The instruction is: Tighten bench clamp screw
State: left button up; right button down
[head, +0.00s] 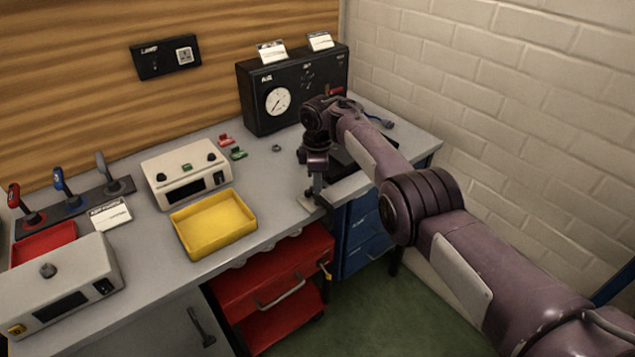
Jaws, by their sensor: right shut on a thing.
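The bench clamp (308,204) sits at the front edge of the grey bench, at its right part, small and partly hidden by my right gripper. My right gripper (316,188) points down at the clamp and is shut on its screw. The screw itself is mostly hidden between the fingers, so its turn cannot be read. My left gripper is not in view.
A black panel box with a round gauge (278,101) stands behind my right arm. A yellow tray (214,226), a white instrument box (187,172) and coloured levers (66,188) are to the left. Red drawers (273,274) and a blue cabinet (362,240) lie below.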

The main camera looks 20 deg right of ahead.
jog(key=n, duration=0.1)
jog(key=n+b, duration=0.1)
jog(key=n, duration=0.1)
jog(key=f+n, duration=0.1)
jog(key=shift+s+n, duration=0.25)
jog(key=shift+n, duration=0.05)
jog(key=shift+n+b, duration=0.7)
jog(key=shift+n, duration=0.7)
jog(key=c, duration=1.4)
grip_release()
jog(key=shift+w+r, duration=0.1)
jog(key=shift+w, duration=0.05)
jog(key=shift+c, duration=0.2)
jog(key=shift+r, duration=0.1)
jog(key=shift+r, duration=0.1)
notch_tip(320, 180, up, 8)
jog(key=shift+f+b, duration=0.2)
jog(key=shift+b, duration=0.2)
